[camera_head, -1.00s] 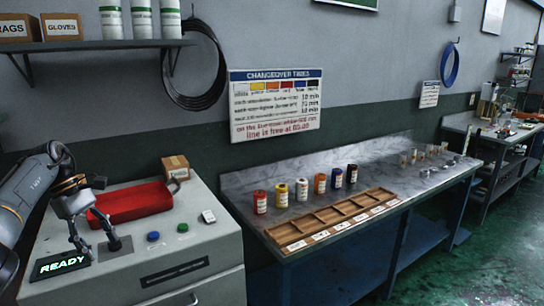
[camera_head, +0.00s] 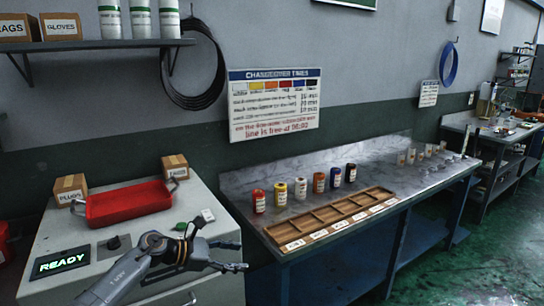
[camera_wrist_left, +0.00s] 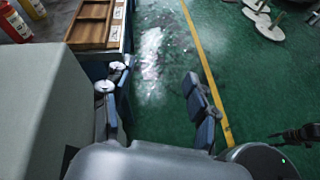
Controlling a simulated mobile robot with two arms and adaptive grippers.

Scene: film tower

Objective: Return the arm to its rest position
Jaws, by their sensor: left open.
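My left arm comes in from the lower left in the head view. My left gripper (camera_head: 236,256) is open and empty, in front of the right end of the grey cabinet (camera_head: 60,222). In the left wrist view its fingers (camera_wrist_left: 160,110) are spread wide over the green floor, with nothing between them. The cabinet's edge is beside the fingers on the left in that view. My right gripper does not show in the head view; a dark part at the right edge of the wrist view is unclear.
On the cabinet are a red tray (camera_head: 128,203), a READY display (camera_head: 60,263), and boxes marked PLUGS (camera_head: 70,190) and TAGS (camera_head: 175,167). The bench (camera_head: 290,255) to the right holds a wooden divided tray (camera_head: 325,220) and several coloured jars (camera_head: 300,188). Green floor (camera_head: 470,250) is open at right.

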